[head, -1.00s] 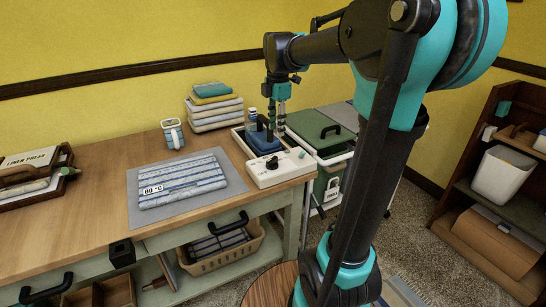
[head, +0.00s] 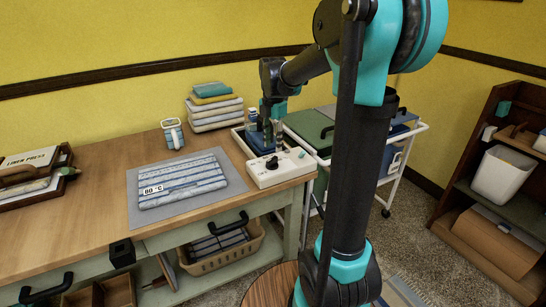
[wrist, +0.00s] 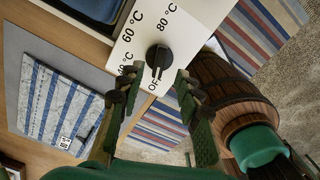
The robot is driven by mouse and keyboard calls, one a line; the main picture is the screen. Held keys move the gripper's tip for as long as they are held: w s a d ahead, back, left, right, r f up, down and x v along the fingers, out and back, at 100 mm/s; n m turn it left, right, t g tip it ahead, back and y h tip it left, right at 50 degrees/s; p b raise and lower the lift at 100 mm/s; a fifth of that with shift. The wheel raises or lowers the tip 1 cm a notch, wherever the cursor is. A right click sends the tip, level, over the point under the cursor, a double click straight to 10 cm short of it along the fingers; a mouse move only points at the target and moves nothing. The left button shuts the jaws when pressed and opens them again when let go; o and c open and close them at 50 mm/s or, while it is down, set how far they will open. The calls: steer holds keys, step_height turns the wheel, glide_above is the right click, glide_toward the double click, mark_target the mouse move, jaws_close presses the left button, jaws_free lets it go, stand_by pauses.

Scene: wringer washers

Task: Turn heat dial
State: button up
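The heat dial is a black knob (wrist: 158,58) on a white control box (head: 280,168) at the table's right end. In the wrist view the marks OFF, 40, 60 and 80 °C surround it, and its ridge points about toward OFF. The dial also shows small in the head view (head: 271,162). My gripper (wrist: 156,88) is open, its two green fingers apart with the dial seen between and beyond their tips. Nothing is held. In the head view my gripper (head: 271,136) hangs above the box; I cannot tell the exact gap.
A folded striped cloth (head: 185,181) with an "80 °C" tag lies on a grey mat (head: 233,181). A blue iron-like object in a tray (head: 238,140) stands behind the box. A green-lidded cart (head: 310,128) is to the right, with folded linens (head: 215,112) behind.

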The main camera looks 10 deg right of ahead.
mark_target(273, 158)
steer(key=shift+f, duration=3.05)
jaws_close()
